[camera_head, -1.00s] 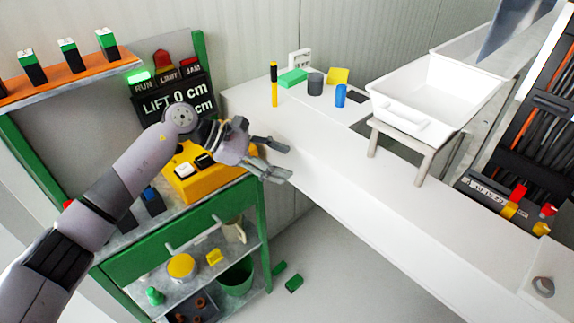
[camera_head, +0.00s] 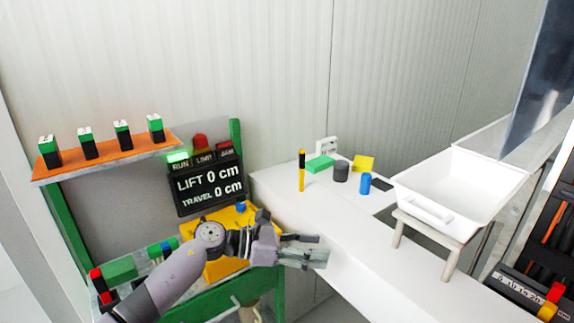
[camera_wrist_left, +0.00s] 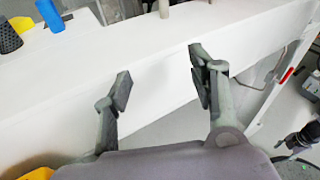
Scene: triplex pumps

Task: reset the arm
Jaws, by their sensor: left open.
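My left arm (camera_head: 175,280) comes in from the lower left in the head view. Its gripper (camera_head: 318,248) is open and empty, in front of the white bench's near edge and to the right of a yellow box on the green cart. In the left wrist view the two fingers (camera_wrist_left: 160,85) are spread apart with nothing between them, with the white bench front behind them. My right gripper is not in view.
A display (camera_head: 208,185) reading LIFT 0 cm and TRAVEL 0 cm stands behind the yellow box (camera_head: 222,268).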

